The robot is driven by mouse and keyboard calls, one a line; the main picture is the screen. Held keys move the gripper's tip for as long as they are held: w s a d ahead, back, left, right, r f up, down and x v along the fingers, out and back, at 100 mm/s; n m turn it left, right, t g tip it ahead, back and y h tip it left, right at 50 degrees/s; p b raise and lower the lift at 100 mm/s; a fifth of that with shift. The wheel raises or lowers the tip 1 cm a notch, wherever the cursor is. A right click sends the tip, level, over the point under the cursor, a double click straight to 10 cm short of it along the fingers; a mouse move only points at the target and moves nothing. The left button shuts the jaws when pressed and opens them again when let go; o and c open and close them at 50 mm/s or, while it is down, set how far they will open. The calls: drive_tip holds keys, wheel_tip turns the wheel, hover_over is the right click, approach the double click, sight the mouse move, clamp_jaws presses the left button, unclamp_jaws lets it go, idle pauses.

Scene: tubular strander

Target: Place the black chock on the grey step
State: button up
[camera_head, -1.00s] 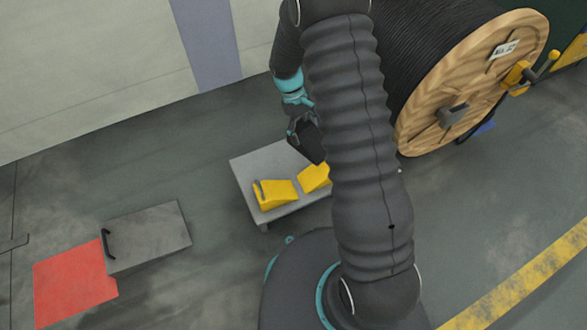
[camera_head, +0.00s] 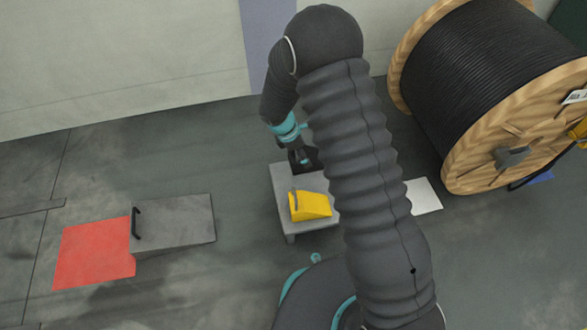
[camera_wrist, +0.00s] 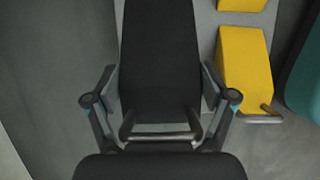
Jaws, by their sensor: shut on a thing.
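My gripper (camera_head: 298,157) is shut on the black chock (camera_wrist: 160,55), with a finger on each side of it near its metal handle. The chock also shows as a dark patch beside my gripper in the head view (camera_head: 312,160), partly hidden by my arm. It is over the back part of a low grey stand with legs (camera_head: 287,208); I cannot tell whether it touches the stand. A grey box-like block with a black handle (camera_head: 180,220) sits on the floor to the left. I cannot tell which of these two is the grey step.
A yellow chock with a handle (camera_head: 310,206) lies on the stand, just right of the black chock in the wrist view (camera_wrist: 243,65). A second yellow chock shows there (camera_wrist: 242,4). A red floor patch (camera_head: 92,255) adjoins the grey block. A large cable reel (camera_head: 510,150) stands right.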

sight(290, 158)
drive_tip(key=a+f, duration=0.1)
drive_tip(key=a, duration=0.1)
drive_tip(key=s+a+f, duration=0.1)
drive_tip(key=shift+a+f, duration=0.15)
drive_tip(key=shift+a, duration=0.25)
drive_tip(key=shift+f+b, duration=0.6)
drive_tip(key=shift+f, duration=1.4)
drive_tip(key=shift+f, duration=0.2)
drive_tip(key=o, duration=1.4)
drive_tip(key=p+v, duration=0.2)
drive_tip(key=v, duration=1)
drive_tip(key=shift+r, duration=0.2)
